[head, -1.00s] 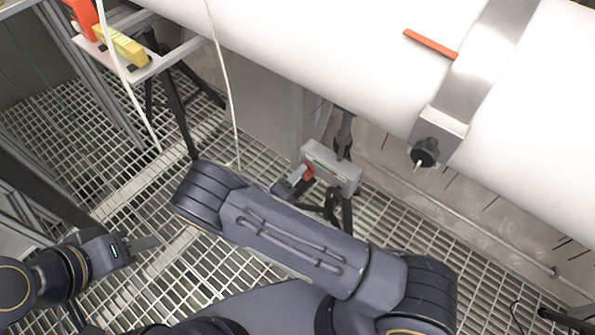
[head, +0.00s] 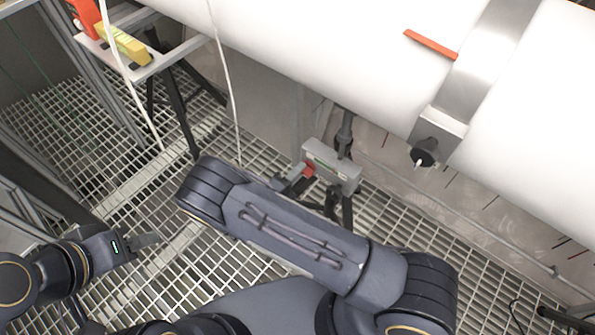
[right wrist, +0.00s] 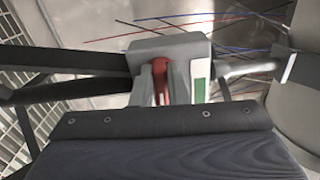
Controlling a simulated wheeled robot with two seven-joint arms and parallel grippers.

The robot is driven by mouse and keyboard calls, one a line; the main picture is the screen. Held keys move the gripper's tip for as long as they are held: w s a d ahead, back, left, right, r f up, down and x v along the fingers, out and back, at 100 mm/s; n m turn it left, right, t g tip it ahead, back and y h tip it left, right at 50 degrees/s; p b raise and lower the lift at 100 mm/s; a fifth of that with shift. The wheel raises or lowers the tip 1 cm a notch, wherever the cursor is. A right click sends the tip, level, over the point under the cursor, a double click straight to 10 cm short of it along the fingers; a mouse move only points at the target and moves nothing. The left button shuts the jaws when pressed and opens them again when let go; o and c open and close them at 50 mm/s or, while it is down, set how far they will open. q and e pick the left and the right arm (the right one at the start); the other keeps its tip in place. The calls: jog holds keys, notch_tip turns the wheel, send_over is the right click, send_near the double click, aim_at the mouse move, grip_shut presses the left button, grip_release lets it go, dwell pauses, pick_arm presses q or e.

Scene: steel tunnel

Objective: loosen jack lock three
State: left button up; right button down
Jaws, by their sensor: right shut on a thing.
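A jack with a grey box-shaped head (head: 332,166) stands on dark legs under the large white pipe. Its red lock lever (head: 309,170) is on the near left side of the box. In the right wrist view the red lever (right wrist: 160,82) lies between my fingers, in front of the grey housing (right wrist: 168,46). My right gripper (head: 297,180) is shut on it; my own forearm partly hides the jack's legs. My left gripper (head: 148,240) hangs over the grating at the lower left, away from the jack, and its finger gap is unclear.
The white pipe (head: 330,45) with a steel band (head: 485,60) runs above the jack. A white cable (head: 224,90) hangs left of it. A stand (head: 150,62) with a yellow level (head: 122,44) is at upper left. Open grating (head: 120,190) lies below.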

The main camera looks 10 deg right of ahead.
jog(key=c, duration=1.4)
grip_release()
jog(key=shift+c, duration=0.2)
jog(key=v, duration=0.7)
jog(key=shift+s+a, duration=0.25)
jog(key=shift+a, duration=0.1)
